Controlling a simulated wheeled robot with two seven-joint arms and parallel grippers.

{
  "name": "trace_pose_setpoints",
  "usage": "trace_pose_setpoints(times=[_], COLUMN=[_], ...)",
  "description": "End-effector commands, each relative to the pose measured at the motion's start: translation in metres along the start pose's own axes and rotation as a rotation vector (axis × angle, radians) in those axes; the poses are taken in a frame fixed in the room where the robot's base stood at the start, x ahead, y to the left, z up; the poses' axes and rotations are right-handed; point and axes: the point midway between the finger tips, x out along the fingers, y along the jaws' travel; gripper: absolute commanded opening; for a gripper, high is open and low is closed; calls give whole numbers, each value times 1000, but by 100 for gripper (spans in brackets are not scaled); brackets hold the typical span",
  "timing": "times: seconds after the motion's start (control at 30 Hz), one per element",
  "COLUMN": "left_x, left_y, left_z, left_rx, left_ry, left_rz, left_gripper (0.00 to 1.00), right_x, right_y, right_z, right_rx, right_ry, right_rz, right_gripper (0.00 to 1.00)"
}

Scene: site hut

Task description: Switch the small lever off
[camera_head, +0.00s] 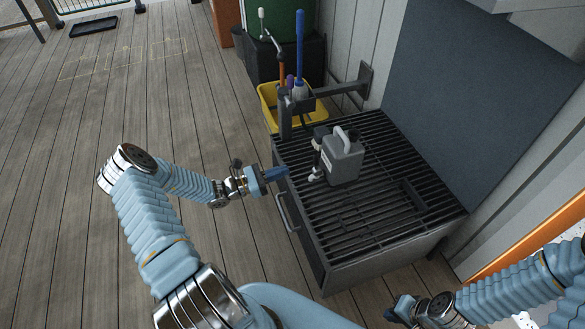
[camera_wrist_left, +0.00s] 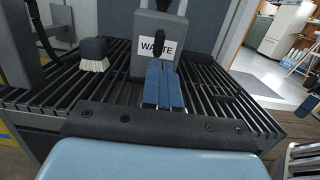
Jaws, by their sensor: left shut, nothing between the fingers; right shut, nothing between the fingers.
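No lever can be made out for certain. A grey jug (camera_head: 344,160) with a white handle stands upright on a slatted metal grate (camera_head: 385,225). In the left wrist view the jug (camera_wrist_left: 141,62) has a label reading WASTE. A small dark part (camera_wrist_left: 157,37) shows in front of its label; I cannot tell whether it is a lever. Small black and white parts (camera_head: 317,174) show on its near left side in the head view. My left gripper (camera_head: 283,172) is shut and empty at the grate's left edge, pointing toward the jug. My right gripper (camera_head: 391,314) is shut at the bottom edge.
A brush (camera_wrist_left: 95,55) with white bristles stands on the grate left of the jug. A metal post with a bracket arm (camera_head: 340,91) rises at the grate's back corner. A yellow bucket (camera_head: 268,97) stands behind it. A drawer handle (camera_head: 287,211) juts from the front.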

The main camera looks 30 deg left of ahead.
Motion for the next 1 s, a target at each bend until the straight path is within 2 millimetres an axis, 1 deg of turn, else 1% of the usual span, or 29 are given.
trace_pose_setpoints(times=[0.03, 0.1, 0.2, 0.33, 0.5, 1.0], left_x=[-13, -26, -42, -53, -58, -56], left_y=[0, 0, 0, 0, 0, -2], left_z=[-2, -2, -1, -1, 0, -1], left_rx=[-1, 0, 0, -1, -1, -1], left_ry=[2, 1, 1, 0, -1, 3], left_rz=[3, 3, 3, 1, 1, -4], left_gripper=[0, 0, 0, 0, 0, 0], right_x=[2, 3, 4, 4, 4, 4], right_y=[1, 2, 2, 3, 3, 3], right_z=[0, 0, 0, 0, -1, -1], right_rx=[0, 0, 1, 1, 2, 1], right_ry=[0, 0, 1, 2, 2, 2], right_rz=[0, 1, 1, 2, 2, 2], right_gripper=[0, 0, 0, 0, 0, 0])
